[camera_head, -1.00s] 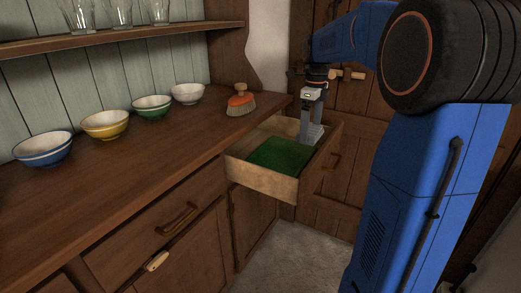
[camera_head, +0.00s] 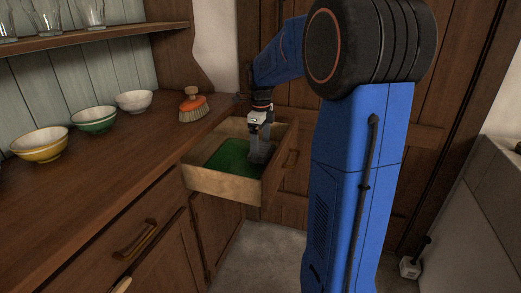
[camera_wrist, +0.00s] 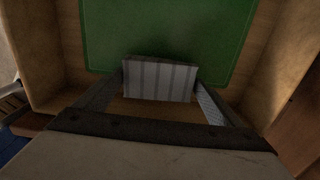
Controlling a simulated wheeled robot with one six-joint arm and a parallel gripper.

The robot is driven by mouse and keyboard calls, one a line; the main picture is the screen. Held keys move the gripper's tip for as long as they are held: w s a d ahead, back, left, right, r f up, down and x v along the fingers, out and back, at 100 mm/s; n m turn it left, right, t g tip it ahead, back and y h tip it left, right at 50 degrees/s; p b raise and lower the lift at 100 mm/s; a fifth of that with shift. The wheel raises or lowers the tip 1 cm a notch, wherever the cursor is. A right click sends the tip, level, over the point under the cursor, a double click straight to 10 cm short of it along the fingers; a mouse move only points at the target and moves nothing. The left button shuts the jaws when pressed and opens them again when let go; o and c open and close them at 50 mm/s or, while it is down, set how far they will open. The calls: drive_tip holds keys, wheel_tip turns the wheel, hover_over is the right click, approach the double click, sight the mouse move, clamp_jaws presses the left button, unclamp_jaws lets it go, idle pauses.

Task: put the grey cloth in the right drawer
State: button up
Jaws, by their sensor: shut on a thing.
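The right drawer (camera_head: 222,185) is pulled open, with pale wooden walls and a green lining (camera_head: 228,158) on its floor. My gripper (camera_head: 261,143) points down into the drawer, near its right side. It is shut on the grey cloth (camera_head: 262,154), a small folded piece with pale stripes. In the wrist view the cloth (camera_wrist: 160,79) sits between the two fingers, over the edge of the green lining (camera_wrist: 165,30). Whether the cloth touches the drawer floor I cannot tell.
The wooden counter (camera_head: 130,160) runs along the left, with an orange brush (camera_head: 193,106), a white bowl (camera_head: 134,101), a green bowl (camera_head: 94,119) and a yellow bowl (camera_head: 39,144). A shut drawer with a handle (camera_head: 135,241) lies nearer me. Glasses stand on the shelf (camera_head: 100,36).

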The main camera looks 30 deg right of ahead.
sight(261, 148)
drive_tip(key=shift+f, duration=0.6)
drive_tip(key=shift+f, duration=0.65)
drive_tip(key=o, duration=0.8)
wheel_tip(261, 148, up, 13)
drive_tip(key=shift+r, duration=0.15)
